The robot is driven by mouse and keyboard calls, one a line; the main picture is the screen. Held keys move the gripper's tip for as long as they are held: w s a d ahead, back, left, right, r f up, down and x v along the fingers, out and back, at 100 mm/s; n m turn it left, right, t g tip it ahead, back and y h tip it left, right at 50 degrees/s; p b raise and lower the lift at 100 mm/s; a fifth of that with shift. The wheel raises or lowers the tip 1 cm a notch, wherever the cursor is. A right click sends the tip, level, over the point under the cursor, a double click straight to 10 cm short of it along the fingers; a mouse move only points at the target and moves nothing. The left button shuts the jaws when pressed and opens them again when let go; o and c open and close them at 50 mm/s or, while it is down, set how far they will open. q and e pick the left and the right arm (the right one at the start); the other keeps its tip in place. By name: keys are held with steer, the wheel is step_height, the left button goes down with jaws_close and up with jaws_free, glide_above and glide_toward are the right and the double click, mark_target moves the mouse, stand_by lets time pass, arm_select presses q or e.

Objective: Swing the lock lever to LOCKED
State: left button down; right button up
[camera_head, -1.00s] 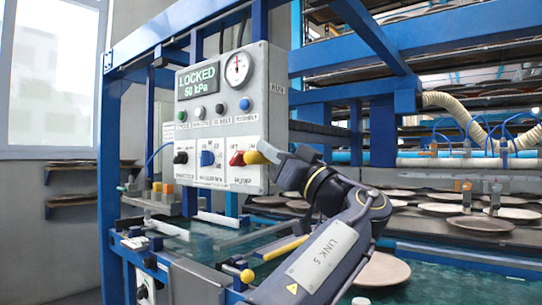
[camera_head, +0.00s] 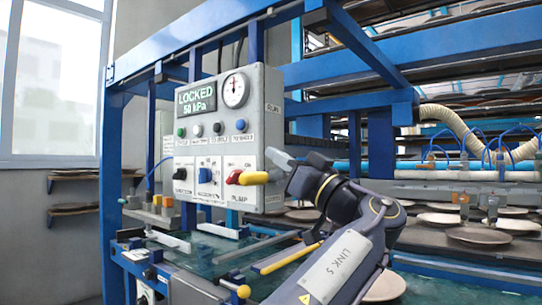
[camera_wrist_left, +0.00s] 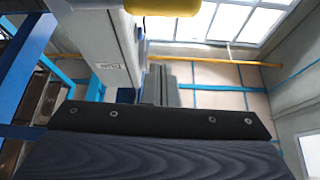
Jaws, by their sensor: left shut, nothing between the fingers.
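The grey control box (camera_head: 262,130) has a display (camera_head: 196,97) that reads LOCKED and 50 kPa. On its lower front are a black knob (camera_head: 180,173), a blue switch (camera_head: 205,176) and a red handle with a yellow grip (camera_head: 254,177) over a PUMP label. A lever with a yellow ball (camera_head: 243,292) is on the lower frame; I cannot tell which one is the lock lever. My left gripper (camera_head: 273,157) is shut and empty, just above and right of the yellow grip. The grip shows in the left wrist view (camera_wrist_left: 163,7), beyond the grey fingers (camera_wrist_left: 160,85). My right gripper is out of view.
A blue frame (camera_head: 104,190) surrounds the box. Below is a green-tinted surface with a yellow bar (camera_head: 290,258). Plates (camera_head: 478,236) lie on racks at the right. A ribbed hose (camera_head: 470,118) runs behind.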

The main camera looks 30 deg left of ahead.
arm_select(q)
steer(key=v, duration=0.6)
steer(key=shift+d+f+g, duration=0.25)
steer(key=shift+f+g, duration=0.05)
steer(key=shift+f, duration=0.15)
steer(key=shift+w, duration=0.2)
